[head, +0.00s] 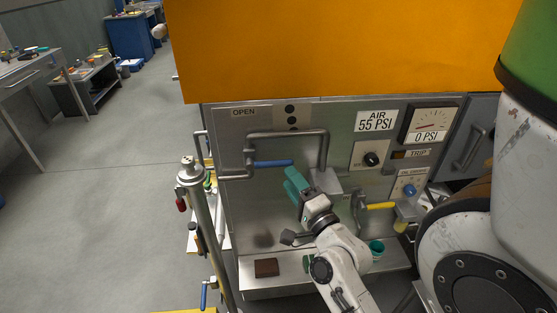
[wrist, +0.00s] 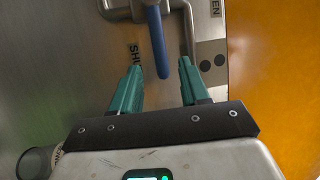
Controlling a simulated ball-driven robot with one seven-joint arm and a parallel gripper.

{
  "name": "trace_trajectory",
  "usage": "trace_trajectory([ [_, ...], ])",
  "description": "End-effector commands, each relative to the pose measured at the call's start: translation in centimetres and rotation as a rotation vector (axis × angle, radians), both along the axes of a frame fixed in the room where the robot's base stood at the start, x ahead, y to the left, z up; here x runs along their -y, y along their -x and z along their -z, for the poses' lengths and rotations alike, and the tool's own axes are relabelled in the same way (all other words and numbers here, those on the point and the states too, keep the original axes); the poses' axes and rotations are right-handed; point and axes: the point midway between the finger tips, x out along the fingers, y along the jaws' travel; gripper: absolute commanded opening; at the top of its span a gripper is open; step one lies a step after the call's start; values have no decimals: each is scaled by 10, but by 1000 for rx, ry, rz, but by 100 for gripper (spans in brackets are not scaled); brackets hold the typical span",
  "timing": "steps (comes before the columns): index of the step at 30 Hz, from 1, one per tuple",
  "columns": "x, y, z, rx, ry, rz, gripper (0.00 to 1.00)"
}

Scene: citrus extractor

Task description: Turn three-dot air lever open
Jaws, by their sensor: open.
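The blue-handled air lever (head: 272,163) sits on a grey pipe on the steel panel, below the three-dot mark (head: 291,116) and the OPEN label (head: 244,113). Its handle lies roughly level, pointing right. My gripper (head: 292,180) is just below and right of the handle's tip, with green fingers. In the wrist view the blue lever handle (wrist: 156,38) comes down between the two spread fingertips of my gripper (wrist: 159,68). The fingers are open, with a gap on each side of the handle. Whether the handle is at fingertip depth is unclear.
A bent pipe (head: 288,134) arches around the lever. A yellow-handled lever (head: 380,206) is to the right, below a gauge (head: 431,123) reading 0 PSI. A post (head: 205,230) stands at left front. A brown block (head: 266,268) lies on the shelf. Floor at left is open.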

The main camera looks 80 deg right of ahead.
Motion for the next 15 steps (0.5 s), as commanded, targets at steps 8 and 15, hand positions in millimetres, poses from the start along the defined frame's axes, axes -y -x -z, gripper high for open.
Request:
trace_trajectory([
  [8,32,-32,-12,1,1,0,45],
  [15,46,-47,-13,-1,1,-1,45],
])
